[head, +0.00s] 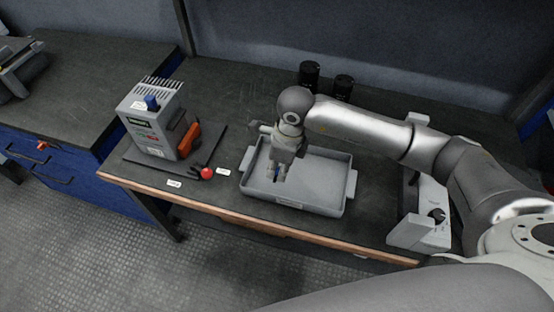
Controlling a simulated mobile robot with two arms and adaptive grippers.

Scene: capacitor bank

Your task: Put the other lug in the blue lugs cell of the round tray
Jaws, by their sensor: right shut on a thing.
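My right gripper (278,173) reaches in from the right and points down into a grey rectangular tray (320,193) on the bench. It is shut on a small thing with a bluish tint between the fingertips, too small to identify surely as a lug. The fingertips are over the left part of the tray; I cannot tell whether they touch its floor. No round tray with a blue lugs cell can be made out. My left gripper is not in view.
A grey box unit (155,120) with a blue knob stands on a dark mat at left, with an orange object (188,140) against it. A red ball-like knob (207,173) lies near. Two black cylinders (310,75) stand behind my arm. A grey fixture (420,232) is at right.

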